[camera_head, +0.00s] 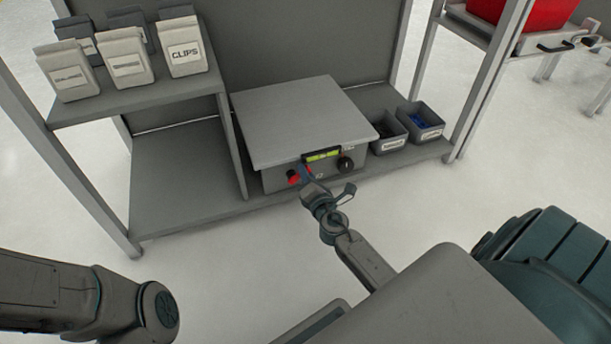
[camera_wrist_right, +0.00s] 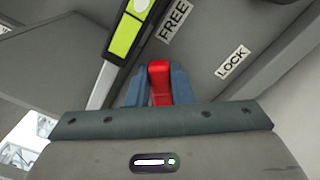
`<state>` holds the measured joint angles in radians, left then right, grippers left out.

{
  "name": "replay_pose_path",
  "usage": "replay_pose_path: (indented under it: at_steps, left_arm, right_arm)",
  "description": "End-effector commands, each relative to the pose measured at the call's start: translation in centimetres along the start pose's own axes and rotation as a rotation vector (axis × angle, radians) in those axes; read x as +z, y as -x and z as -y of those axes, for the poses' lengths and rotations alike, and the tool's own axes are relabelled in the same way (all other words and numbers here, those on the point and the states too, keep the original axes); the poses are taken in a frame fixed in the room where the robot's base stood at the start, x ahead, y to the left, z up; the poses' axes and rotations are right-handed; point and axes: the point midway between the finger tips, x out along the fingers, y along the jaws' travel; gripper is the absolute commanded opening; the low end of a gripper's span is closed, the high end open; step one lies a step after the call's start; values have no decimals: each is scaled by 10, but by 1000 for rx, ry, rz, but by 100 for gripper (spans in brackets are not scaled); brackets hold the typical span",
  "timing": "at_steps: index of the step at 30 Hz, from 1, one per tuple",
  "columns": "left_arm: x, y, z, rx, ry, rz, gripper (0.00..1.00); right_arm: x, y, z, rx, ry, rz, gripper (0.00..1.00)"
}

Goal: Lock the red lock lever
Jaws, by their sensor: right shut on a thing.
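The red lock lever (camera_wrist_right: 159,82) stands between the blue fingers of my right gripper (camera_wrist_right: 158,86) in the right wrist view. The fingers are shut on it from both sides and hide part of it. A FREE label (camera_wrist_right: 174,20) lies above the lever, and a LOCK label (camera_wrist_right: 232,62) lies to its right. In the head view my right gripper (camera_head: 306,175) is at the front of the grey box (camera_head: 275,183), below its lid. My left gripper is out of view.
Two small bins (camera_head: 421,134) stand to the right. The floor in front is clear.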

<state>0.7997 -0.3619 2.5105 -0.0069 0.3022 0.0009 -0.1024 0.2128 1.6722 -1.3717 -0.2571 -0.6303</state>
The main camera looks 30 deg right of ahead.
Motion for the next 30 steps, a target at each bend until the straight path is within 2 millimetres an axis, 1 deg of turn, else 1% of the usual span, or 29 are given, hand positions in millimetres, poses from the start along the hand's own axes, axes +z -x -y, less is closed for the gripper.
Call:
replay_pose_path:
  at_steps: [1, 12, 30]
  left_arm:
    - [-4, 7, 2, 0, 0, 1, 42]
    - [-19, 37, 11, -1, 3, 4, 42]
    - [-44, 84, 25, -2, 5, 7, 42]
  right_arm:
    - [-2, 0, 5, 0, -34, 0, 0]
    - [-6, 0, 21, 0, -375, 0, 0]
    - [-21, 0, 40, -1, -946, 1, 0]
